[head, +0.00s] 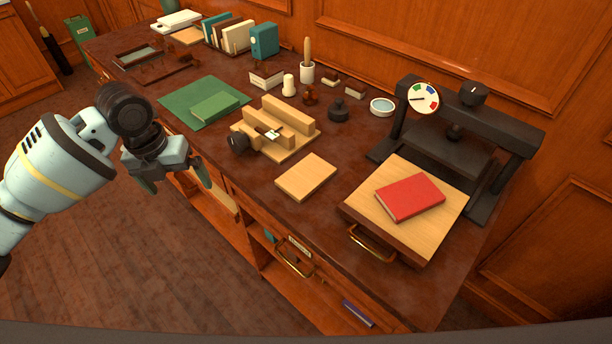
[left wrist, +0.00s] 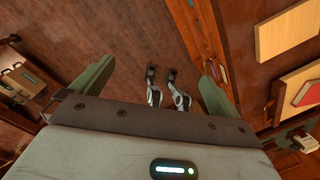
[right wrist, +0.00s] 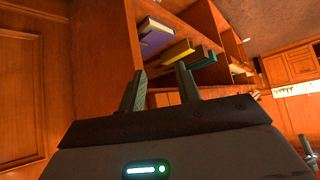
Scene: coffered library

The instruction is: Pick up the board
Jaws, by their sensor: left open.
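A small flat light-wood board (head: 306,177) lies on the dark desktop near its front edge, with nothing on it. It also shows in the left wrist view (left wrist: 288,28). My left gripper (head: 175,178) hangs open and empty in front of the desk, left of the board and well apart from it. Its two fingers (left wrist: 153,88) are wide apart in the left wrist view. My right gripper (right wrist: 160,80) is out of the head view; in the right wrist view its fingers stand apart and empty, facing shelves with books.
Right of the board, a red book (head: 410,197) lies on a larger wooden board with a brass handle (head: 372,243), before a black press (head: 455,140). A wooden jig (head: 278,132) stands behind the board. A green book (head: 215,107) lies on a green mat (head: 180,104).

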